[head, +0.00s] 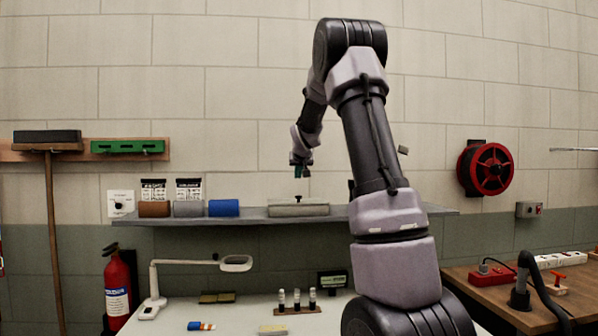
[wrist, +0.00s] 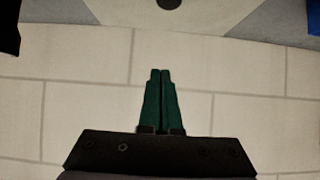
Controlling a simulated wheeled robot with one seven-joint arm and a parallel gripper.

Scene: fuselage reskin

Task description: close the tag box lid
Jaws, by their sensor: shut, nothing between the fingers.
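A low grey box (head: 299,209) with a small dark knob on top sits on the wall shelf; it looks like the tag box. From this angle I cannot tell whether its lid is fully down. My gripper (head: 302,173) is above the box, apart from the knob. In the wrist view its green fingers (wrist: 161,75) are together and empty. A dark round knob (wrist: 168,3) on a pale surface (wrist: 160,18) is cut off at the top edge of that view.
The shelf (head: 255,218) also holds brown (head: 154,209), grey (head: 188,209) and blue (head: 224,208) rolls left of the box. Two label packs (head: 189,189) stand behind them. Below is a white table (head: 245,312) with a lamp (head: 236,264) and small vials (head: 297,299).

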